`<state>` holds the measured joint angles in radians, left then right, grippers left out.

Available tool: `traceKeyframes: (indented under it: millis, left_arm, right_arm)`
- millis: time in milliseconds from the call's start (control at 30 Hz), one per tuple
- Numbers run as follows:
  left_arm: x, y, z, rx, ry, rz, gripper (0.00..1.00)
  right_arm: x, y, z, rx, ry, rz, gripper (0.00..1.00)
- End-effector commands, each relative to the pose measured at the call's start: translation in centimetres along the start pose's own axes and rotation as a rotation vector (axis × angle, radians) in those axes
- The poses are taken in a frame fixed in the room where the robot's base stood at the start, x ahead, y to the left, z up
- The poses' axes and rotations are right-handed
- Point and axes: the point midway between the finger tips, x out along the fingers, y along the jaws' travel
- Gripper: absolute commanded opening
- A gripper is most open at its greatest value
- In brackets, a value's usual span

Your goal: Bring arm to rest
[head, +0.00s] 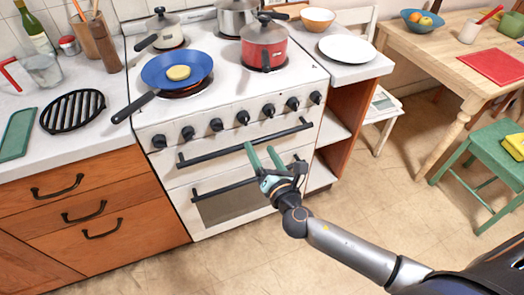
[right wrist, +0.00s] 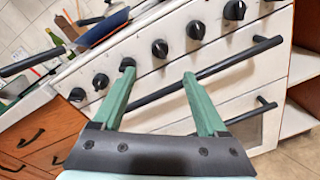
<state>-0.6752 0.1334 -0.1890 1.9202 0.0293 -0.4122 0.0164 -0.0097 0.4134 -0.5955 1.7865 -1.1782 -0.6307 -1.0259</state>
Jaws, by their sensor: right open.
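My right gripper (head: 263,158) is in front of the white stove (head: 228,118), near its oven door handles. Its two green fingers are apart with nothing between them. In the right wrist view the open fingers (right wrist: 157,92) point toward the stove's knobs and the upper black handle (right wrist: 225,65). I cannot tell whether a fingertip touches the stove front. My right arm (head: 350,250) reaches in from the lower right. My left gripper is not in view.
A white plate (head: 347,49) lies on the right counter. A wooden table (head: 440,50) and green stool (head: 480,150) stand right. Floor in front is clear.

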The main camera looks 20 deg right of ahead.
Motion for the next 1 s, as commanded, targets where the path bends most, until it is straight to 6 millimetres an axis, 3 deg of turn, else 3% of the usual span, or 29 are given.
traceKeyframes:
  millis: [500,633,767,1000]
  left_arm:
    - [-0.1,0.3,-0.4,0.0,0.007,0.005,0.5]
    - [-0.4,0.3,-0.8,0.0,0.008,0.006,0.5]
    - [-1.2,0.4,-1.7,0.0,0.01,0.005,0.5]
    - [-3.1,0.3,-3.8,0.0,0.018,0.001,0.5]
  right_arm:
    - [-0.1,0.0,0.0,0.001,0.001,0.0,0.75]
    - [-0.9,-0.6,-0.9,0.108,0.042,-0.032,0.75]
    - [-3.6,-2.4,-3.8,0.476,0.154,-0.154,0.75]
    - [-13.0,-5.2,-9.8,1.5,0.249,-0.565,0.75]
